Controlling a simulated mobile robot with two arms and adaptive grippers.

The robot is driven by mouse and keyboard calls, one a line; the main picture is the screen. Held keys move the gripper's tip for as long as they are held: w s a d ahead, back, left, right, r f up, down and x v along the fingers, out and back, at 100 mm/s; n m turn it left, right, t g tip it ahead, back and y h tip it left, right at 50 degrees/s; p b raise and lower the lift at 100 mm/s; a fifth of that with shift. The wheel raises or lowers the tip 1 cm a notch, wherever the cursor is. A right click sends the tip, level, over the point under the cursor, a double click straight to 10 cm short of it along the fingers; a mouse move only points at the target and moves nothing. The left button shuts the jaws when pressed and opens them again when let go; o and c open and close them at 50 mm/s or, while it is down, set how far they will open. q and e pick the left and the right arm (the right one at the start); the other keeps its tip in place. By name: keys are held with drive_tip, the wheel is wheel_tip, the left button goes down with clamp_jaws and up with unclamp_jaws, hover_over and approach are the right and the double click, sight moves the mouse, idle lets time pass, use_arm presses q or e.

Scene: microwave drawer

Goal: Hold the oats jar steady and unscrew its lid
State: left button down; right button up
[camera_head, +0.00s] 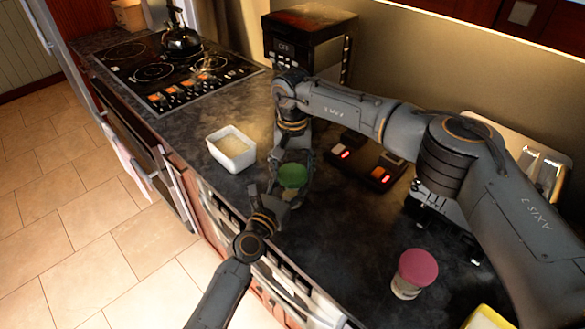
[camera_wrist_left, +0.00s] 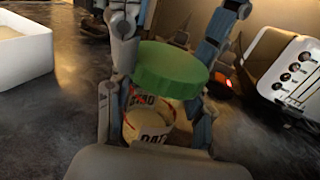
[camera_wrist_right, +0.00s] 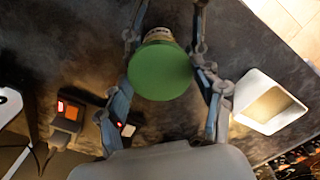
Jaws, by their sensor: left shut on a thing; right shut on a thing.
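The oats jar (camera_wrist_left: 150,133) stands on the dark counter, its pale body and label showing in the left wrist view. My left gripper (camera_wrist_left: 156,112) is shut around its body, one finger on each side. The round green lid (camera_head: 292,176) is at the jar's top; it also shows in the left wrist view (camera_wrist_left: 168,70) and from above in the right wrist view (camera_wrist_right: 160,72). My right gripper (camera_wrist_right: 166,55) comes from above and is shut on the lid, with fingers on both sides. I cannot tell whether the lid touches the jar's rim.
A white square container (camera_head: 231,150) with pale contents stands left of the jar. A black device (camera_head: 368,158) with red lights lies to the right. A jar with a pink lid (camera_head: 417,268) stands nearer the front right. A toaster (camera_wrist_left: 289,72), a black appliance (camera_head: 305,40) and the stove (camera_head: 160,72) are around.

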sight(293, 173)
drive_tip(key=shift+r, duration=0.15)
drive_tip(key=shift+r, duration=0.95)
drive_tip(key=shift+r, duration=2.05)
use_arm(q)
drive_tip(key=shift+c, duration=2.2)
unclamp_jaws()
drive_tip(key=shift+s, duration=0.1)
